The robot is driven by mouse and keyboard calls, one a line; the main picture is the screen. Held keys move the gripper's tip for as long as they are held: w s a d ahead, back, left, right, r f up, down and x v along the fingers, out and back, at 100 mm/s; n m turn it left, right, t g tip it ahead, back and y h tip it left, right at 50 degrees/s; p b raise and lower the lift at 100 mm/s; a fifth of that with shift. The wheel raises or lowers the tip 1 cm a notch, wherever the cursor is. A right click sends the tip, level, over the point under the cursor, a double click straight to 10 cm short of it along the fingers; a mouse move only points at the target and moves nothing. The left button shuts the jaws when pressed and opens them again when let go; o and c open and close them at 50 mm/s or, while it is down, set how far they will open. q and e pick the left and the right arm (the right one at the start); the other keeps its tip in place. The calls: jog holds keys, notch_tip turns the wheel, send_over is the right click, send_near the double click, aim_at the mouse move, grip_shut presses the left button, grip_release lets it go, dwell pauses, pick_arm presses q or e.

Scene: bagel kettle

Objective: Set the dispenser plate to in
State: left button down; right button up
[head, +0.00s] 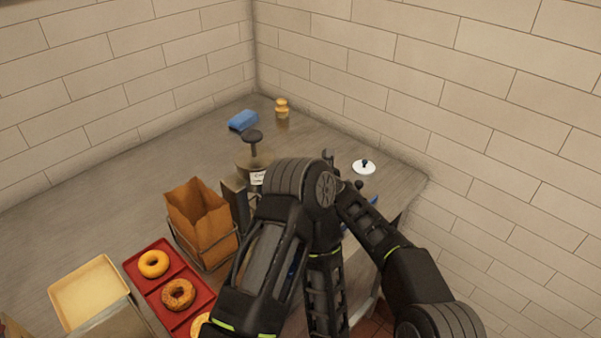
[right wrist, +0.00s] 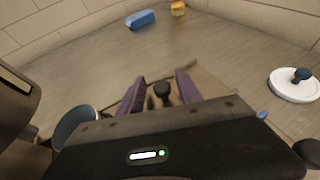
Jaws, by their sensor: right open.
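In the right wrist view, my right gripper (right wrist: 161,92) is open, its two purple fingers on either side of a small dark knob (right wrist: 162,89). I cannot tell whether they touch it. A flat brownish surface with a slanting edge lies around the knob; I cannot tell whether it is the dispenser plate, nor whether that plate is in or out. In the head view, my dark arm hides this spot and the right gripper's fingers. A labelled container (head: 258,178) with a black-topped stem (head: 252,137) stands just left of the arm. My left gripper is not in view.
A white lid (head: 364,167) with a dark blue knob lies right of the arm. A blue sponge (head: 243,121) and small jar (head: 282,108) stand near the back corner. A paper bag (head: 200,212), red tray (head: 168,285) with bagels and tan tray (head: 88,290) are left.

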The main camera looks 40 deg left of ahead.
notch_tip(320, 180, up, 10)
jog(key=shift+f+p, duration=0.2)
jog(key=shift+p, duration=0.65)
